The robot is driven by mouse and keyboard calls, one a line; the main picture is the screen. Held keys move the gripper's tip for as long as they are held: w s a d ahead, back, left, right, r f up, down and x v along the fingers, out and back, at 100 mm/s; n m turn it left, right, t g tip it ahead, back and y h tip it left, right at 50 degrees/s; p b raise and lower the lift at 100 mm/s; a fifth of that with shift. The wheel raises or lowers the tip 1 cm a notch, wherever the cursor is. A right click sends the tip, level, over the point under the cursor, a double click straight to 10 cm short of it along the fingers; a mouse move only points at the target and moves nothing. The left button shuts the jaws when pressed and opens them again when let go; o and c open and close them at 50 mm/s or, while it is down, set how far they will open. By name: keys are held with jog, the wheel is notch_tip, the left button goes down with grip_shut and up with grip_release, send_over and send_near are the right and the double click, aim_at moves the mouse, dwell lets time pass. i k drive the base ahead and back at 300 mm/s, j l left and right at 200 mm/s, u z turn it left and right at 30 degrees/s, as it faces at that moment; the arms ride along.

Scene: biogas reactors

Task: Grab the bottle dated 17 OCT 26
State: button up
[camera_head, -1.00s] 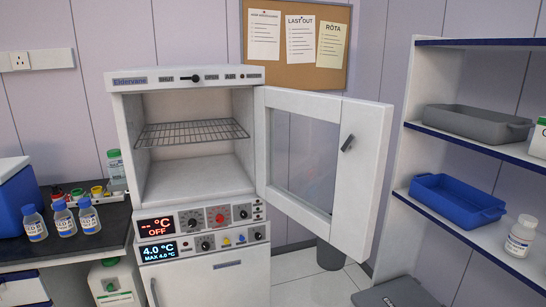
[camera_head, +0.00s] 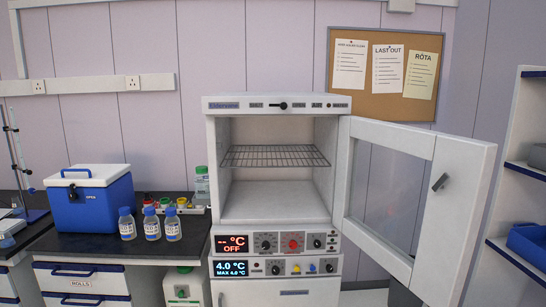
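Three small bottles with blue caps stand in a row on the black bench: a left bottle (camera_head: 127,224), a middle bottle (camera_head: 152,224) and a right bottle (camera_head: 173,225). Their white labels carry print too small to read as dates. I cannot tell which bottle, if any, is dated 17 OCT 26. My gripper is not in view.
An open, empty incubator (camera_head: 270,200) with a wire shelf (camera_head: 275,156) stands centre; its door (camera_head: 455,205) swings out right. A blue cool box (camera_head: 90,200) sits left of the bottles. A rack with coloured caps (camera_head: 165,205) is behind them. Shelving (camera_head: 525,205) stands at right.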

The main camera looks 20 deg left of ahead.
aim_at(172, 225)
jog(key=i+j+u, duration=0.1)
jog(key=i+j, duration=0.25)
jog(key=j, duration=0.4)
jog(key=i+j+u, duration=0.15)
jog(key=i+j, duration=0.25)
jog(key=j, duration=0.3)
jog(key=i+j+u, duration=0.1)
jog(key=i+j, duration=0.3)
jog(key=j, duration=0.3)
jog(key=i+j+u, duration=0.15)
jog(key=i+j, duration=0.3)
jog(key=j, duration=0.2)
jog(key=i+j+u, duration=0.1)
jog(key=i+j, duration=0.4)
jog(key=j, duration=0.05)
